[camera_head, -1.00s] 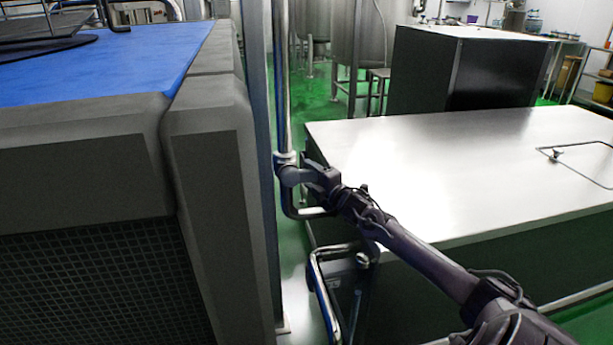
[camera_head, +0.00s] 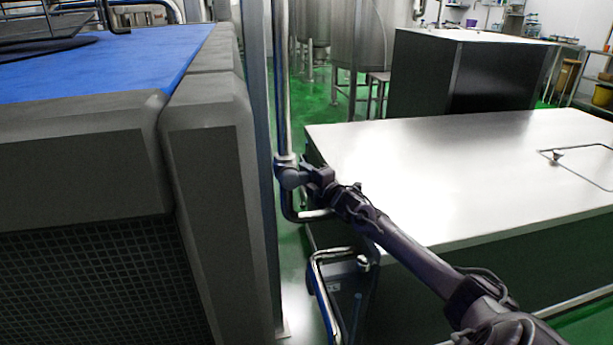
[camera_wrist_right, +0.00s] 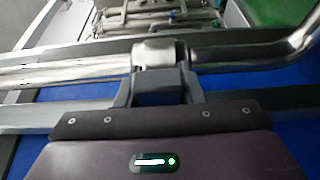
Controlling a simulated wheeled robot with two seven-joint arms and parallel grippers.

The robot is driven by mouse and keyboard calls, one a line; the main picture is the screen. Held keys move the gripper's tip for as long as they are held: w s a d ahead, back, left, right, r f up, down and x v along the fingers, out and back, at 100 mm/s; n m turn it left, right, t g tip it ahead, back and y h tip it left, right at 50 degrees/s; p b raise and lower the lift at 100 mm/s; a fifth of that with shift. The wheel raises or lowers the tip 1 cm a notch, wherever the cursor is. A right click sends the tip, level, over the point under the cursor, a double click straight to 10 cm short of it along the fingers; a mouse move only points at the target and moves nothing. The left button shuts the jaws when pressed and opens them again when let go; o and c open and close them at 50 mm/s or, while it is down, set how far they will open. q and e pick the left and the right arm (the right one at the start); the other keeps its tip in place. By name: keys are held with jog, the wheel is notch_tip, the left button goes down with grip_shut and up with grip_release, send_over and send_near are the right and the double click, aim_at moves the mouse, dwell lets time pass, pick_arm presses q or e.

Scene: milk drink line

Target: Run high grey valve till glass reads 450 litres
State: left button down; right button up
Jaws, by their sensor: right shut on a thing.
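The grey valve (camera_head: 289,177) sits on an upright shiny pipe, between the large grey machine and the metal-topped cabinet. My right gripper (camera_head: 304,177) reaches it from the right and is shut on its grey handle. In the right wrist view the gripper (camera_wrist_right: 160,88) has a finger on each side of a grey block, right below the valve's silver body (camera_wrist_right: 155,53) on the pipe. The fingers hide part of the handle. No sight glass or litre reading can be made out. My left gripper is not in view.
The large grey machine (camera_head: 212,150) with a blue top stands close on the left. The wide metal-topped cabinet (camera_head: 450,165) lies under and beside my right arm. A bent pipe (camera_head: 325,275) stands below the valve. Steel tanks (camera_head: 360,40) stand behind.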

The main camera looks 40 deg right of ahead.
grip_shut()
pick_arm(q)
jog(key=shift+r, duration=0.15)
pick_arm(e)
jog(key=shift+r, duration=0.1)
jog(key=shift+r+p, duration=0.1)
jog(key=shift+p, duration=0.2)
jog(key=r+n+g+p, duration=0.1)
jog(key=n+p, duration=0.1)
jog(key=r+n+g+p, duration=0.1)
jog(key=n, duration=0.1)
jog(key=shift+w+a+p, duration=0.1)
jog(key=shift+a+p, duration=0.1)
jog(key=shift+p, duration=0.15)
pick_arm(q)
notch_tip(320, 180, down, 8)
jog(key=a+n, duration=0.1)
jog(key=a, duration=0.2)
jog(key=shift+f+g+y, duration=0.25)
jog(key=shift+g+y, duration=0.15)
pick_arm(e)
jog(key=shift+a+n+h, duration=0.1)
jog(key=shift+n+h, duration=0.2)
jog(key=shift+n, duration=0.2)
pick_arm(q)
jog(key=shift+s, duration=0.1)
pick_arm(e)
jog(key=o, duration=1)
grip_release()
